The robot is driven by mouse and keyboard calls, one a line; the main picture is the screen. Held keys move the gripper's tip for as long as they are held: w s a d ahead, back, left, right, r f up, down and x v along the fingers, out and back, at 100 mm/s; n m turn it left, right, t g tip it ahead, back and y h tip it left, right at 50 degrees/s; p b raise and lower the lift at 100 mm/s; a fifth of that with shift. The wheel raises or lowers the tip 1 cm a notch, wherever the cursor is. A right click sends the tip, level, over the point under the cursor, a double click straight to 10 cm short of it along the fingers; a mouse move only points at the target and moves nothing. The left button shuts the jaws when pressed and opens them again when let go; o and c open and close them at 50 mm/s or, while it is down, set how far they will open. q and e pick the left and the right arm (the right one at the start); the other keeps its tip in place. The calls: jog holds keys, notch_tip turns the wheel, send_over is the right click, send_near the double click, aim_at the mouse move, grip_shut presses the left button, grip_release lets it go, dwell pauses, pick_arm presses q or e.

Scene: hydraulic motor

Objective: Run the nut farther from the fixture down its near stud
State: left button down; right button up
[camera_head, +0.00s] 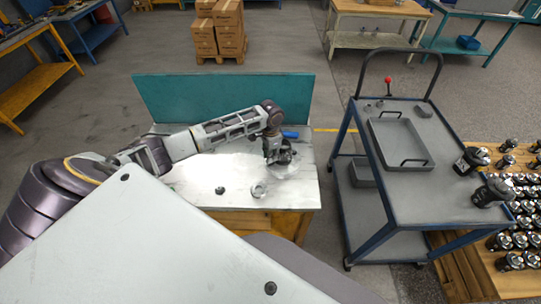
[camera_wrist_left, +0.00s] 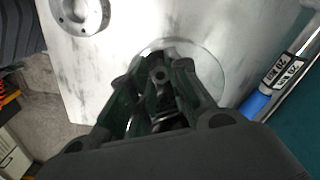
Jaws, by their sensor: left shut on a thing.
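My left gripper (camera_head: 279,158) reaches down over a pale round disc (camera_head: 288,172) at the right part of the white worktable. In the left wrist view the gripper (camera_wrist_left: 160,78) points at the disc (camera_wrist_left: 207,68), its fingers closed around a dark part with a bright metal edge (camera_wrist_left: 165,120). The fingers hide most of this part, so I cannot tell whether it is a nut or whether it touches a stud. No nut or stud shows clearly in either view. My right gripper is not in view.
A metal ring-shaped part (camera_head: 259,190) and a small dark part (camera_head: 220,190) stand on the worktable (camera_head: 205,170). A blue-handled tool (camera_wrist_left: 255,104) lies beside the disc. A teal panel (camera_head: 225,97) closes the back. A cart (camera_head: 455,150) with a tray stands right.

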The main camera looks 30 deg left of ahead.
pick_arm(q)
jog(key=shift+w+a+r, duration=0.25)
jog(key=shift+w+r, duration=0.05)
jog(key=shift+w, duration=0.1)
jog(key=shift+m, duration=2.2)
jog(key=c, duration=1.6)
grip_release()
jog(key=shift+o, duration=0.2)
jog(key=shift+f, duration=0.1)
